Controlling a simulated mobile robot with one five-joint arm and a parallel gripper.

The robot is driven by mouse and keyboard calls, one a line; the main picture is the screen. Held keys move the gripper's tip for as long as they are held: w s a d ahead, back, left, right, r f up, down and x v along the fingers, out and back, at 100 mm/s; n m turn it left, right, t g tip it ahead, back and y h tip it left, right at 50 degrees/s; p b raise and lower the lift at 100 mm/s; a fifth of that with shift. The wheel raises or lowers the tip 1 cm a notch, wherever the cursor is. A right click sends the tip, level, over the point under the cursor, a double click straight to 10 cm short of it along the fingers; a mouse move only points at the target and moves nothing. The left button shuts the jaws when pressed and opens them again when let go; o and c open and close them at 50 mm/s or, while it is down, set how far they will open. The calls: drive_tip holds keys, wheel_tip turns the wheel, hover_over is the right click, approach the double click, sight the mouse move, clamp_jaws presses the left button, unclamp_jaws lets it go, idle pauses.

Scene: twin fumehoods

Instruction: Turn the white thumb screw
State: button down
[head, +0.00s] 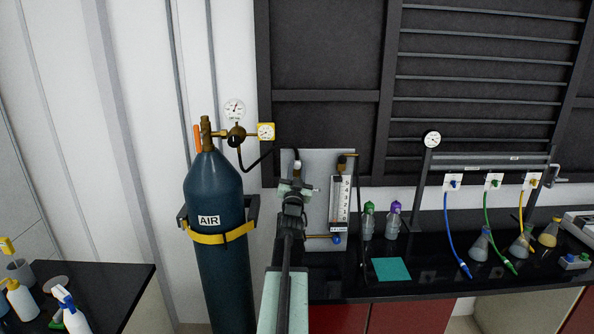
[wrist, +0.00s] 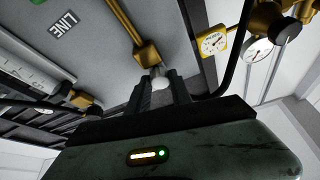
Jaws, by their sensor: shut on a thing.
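The white thumb screw (wrist: 161,81) sits on a brass fitting at the end of a brass tube on the grey panel (wrist: 120,65). In the head view the screw (head: 297,165) shows as a small pale spot on the upper left of the panel, just above my gripper. My gripper (wrist: 163,84) has its two dark fingers on either side of the screw, shut on it. In the head view my gripper (head: 296,181) reaches up from below and hides part of the panel.
A dark blue air cylinder (head: 214,230) with gauges (head: 234,109) stands left of the panel, linked to it by a black hose. A flow meter (head: 340,203) is on the panel's right. Bottles, flasks and coloured tubes stand on the black bench (head: 345,292) to the right.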

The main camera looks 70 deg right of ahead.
drive_tip(key=shift+m+g, duration=0.4)
drive_tip(key=shift+s, duration=0.1)
drive_tip(key=c, duration=1.1)
unclamp_jaws()
drive_tip(key=shift+c, duration=0.2)
drive_tip(key=shift+s+a+f, duration=0.1)
drive_tip(key=shift+a+f, duration=0.1)
drive_tip(key=shift+a, duration=0.2)
drive_tip(key=b+v, duration=0.3)
drive_tip(key=v, duration=0.3)
drive_tip(key=shift+a, duration=0.4)
drive_tip(key=shift+f, duration=0.1)
